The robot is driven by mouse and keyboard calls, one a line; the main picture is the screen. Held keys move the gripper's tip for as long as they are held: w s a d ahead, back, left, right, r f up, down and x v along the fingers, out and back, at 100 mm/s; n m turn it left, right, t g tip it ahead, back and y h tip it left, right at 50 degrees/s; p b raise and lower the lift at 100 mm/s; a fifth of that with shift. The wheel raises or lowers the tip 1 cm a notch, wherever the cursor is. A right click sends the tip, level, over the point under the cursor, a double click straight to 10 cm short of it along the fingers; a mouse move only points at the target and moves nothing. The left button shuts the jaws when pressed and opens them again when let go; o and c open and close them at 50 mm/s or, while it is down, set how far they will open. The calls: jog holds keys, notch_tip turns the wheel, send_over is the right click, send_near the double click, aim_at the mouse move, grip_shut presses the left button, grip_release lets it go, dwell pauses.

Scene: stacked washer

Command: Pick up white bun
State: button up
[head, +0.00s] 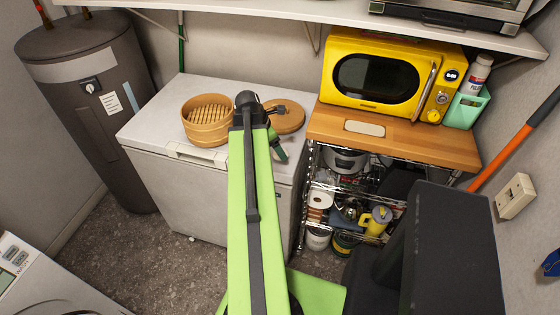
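I cannot make out a white bun in the head view. A round bamboo steamer basket (208,122) stands open on the white chest freezer; its far inside shows a slatted wall, and its bottom is mostly hidden. A round tan lid or disc (288,117) lies to its right, partly behind my arm. My green arm reaches up the middle of the view over the freezer. My gripper (279,150) is small and partly hidden at the arm's end, right of the basket and near the lid. I cannot tell whether its fingers are open or shut.
The white freezer top (165,115) has free room at left. A yellow microwave (390,75) stands on a wooden-topped rack (440,148) at right, with a pale flat rectangle (364,128) in front. A shelf (340,14) overhangs. A dark water heater (92,110) stands at left.

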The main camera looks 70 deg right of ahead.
jog(key=b+x, duration=0.2)
jog(key=x, duration=0.2)
jog(key=shift+w+d+f+b, duration=0.1)
jog(key=shift+f+b, duration=0.1)
jog(key=shift+b, duration=0.2)
jog(key=shift+r, duration=0.2)
jog(key=c, duration=1.5)
jog(key=shift+o, duration=0.2)
notch_tip(320, 180, up, 10)
jog(key=p, duration=1)
